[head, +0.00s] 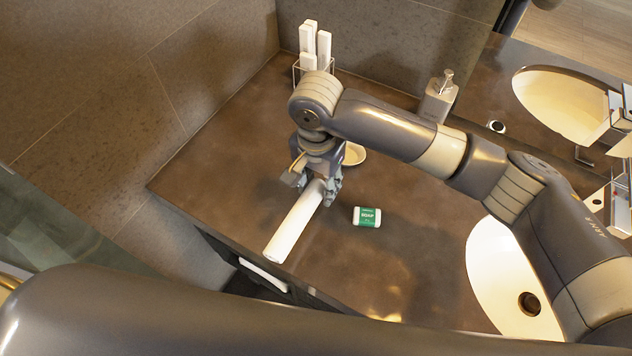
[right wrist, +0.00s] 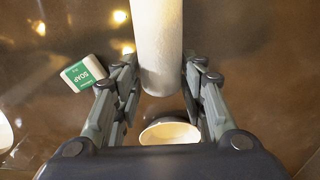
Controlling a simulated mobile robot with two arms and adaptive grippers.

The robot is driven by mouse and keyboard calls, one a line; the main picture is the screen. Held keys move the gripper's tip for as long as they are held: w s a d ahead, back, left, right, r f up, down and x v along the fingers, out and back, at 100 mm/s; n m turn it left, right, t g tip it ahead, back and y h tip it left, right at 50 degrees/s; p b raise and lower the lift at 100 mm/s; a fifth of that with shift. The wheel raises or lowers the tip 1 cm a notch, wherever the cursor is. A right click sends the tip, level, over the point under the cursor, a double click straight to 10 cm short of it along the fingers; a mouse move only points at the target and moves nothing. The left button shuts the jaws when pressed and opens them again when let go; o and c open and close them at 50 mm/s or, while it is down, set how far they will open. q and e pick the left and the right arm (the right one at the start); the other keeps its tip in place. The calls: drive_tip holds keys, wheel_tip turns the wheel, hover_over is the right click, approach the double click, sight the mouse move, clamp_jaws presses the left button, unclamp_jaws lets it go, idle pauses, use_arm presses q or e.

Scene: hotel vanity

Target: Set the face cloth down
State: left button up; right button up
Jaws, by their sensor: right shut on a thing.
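The face cloth is a white roll (head: 293,226). My right gripper (head: 315,190) is shut on it near its far end, and the roll slants toward the counter's front edge. In the right wrist view the cloth (right wrist: 158,40) lies between the two fingers (right wrist: 160,75). The roll is over the brown counter (head: 215,165); I cannot tell whether it touches the surface. My left gripper is not in view.
A green and white soap box (head: 367,217) lies right of the cloth. A small cream dish (head: 354,154) sits behind the gripper, partly hidden. A rack with white sticks (head: 309,62), a dispenser (head: 438,98) and a sink (head: 500,270) stand around. The counter's left part is clear.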

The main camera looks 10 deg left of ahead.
drive_tip(key=shift+w+a+f, duration=0.1)
drive_tip(key=shift+w+a, duration=0.3)
drive_tip(key=shift+w, duration=0.3)
drive_tip(key=shift+w+f+p, duration=0.1)
drive_tip(key=shift+f+p, duration=0.15)
drive_tip(key=shift+p, duration=0.05)
drive_tip(key=shift+f+p, duration=0.3)
drive_tip(key=shift+f, duration=1.25)
drive_tip(key=shift+f, duration=0.1)
drive_tip(key=o, duration=1)
drive_tip(key=shift+o, duration=0.2)
wheel_tip(320, 180, up, 12)
drive_tip(key=b, duration=0.1)
drive_tip(key=shift+a, duration=0.15)
